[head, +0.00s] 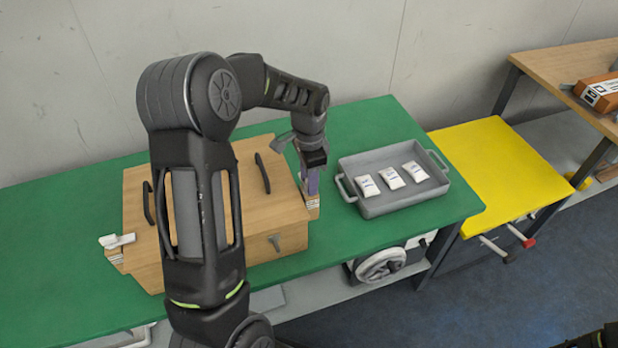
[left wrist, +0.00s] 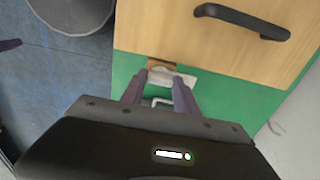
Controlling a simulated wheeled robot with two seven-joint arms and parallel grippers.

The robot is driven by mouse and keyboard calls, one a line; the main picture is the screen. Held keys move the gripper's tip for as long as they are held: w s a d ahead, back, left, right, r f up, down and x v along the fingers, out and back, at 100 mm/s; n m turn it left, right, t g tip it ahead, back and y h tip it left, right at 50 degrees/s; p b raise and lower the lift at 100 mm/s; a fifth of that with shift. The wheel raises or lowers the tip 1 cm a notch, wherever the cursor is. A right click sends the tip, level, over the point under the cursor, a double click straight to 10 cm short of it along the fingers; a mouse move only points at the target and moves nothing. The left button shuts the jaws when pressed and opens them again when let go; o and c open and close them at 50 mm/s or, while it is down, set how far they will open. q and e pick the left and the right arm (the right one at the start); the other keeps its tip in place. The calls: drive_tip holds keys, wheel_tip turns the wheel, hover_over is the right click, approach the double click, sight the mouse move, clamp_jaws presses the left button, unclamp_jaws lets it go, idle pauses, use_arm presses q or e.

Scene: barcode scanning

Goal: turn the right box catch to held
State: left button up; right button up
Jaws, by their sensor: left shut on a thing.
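The wooden box (head: 290,215) stands on the green table. Its right catch (head: 312,203) is on the box's right side, mostly hidden by my gripper in the head view. In the left wrist view the catch (left wrist: 184,80) is a pale piece with a wire loop, beside a small brown block on the box wall. My left gripper (head: 312,190) points down at the catch and is shut on it; its fingers (left wrist: 160,76) stand either side of it. The left catch (head: 117,241) is white and sticks out at the box's left end.
A grey tray (head: 385,207) with three white packets stands right of the box. A dark handle (head: 262,173) rises from the lid. A yellow surface (head: 490,165) adjoins the green table (head: 350,125). My left arm hides part of the box.

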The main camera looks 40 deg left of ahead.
use_arm(q)
clamp_jaws()
drive_tip(key=shift+n, duration=0.3)
drive_tip(key=n+b, duration=0.1)
drive_tip(key=n, duration=0.2)
drive_tip(key=shift+b, duration=0.35)
drive_tip(key=n+b, duration=0.1)
drive_tip(key=n, duration=0.3)
drive_tip(key=shift+n, duration=0.3)
drive_tip(key=n, duration=0.4)
drive_tip(key=shift+b, duration=0.4)
drive_tip(key=n, duration=0.5)
drive_tip(key=shift+n, duration=0.4)
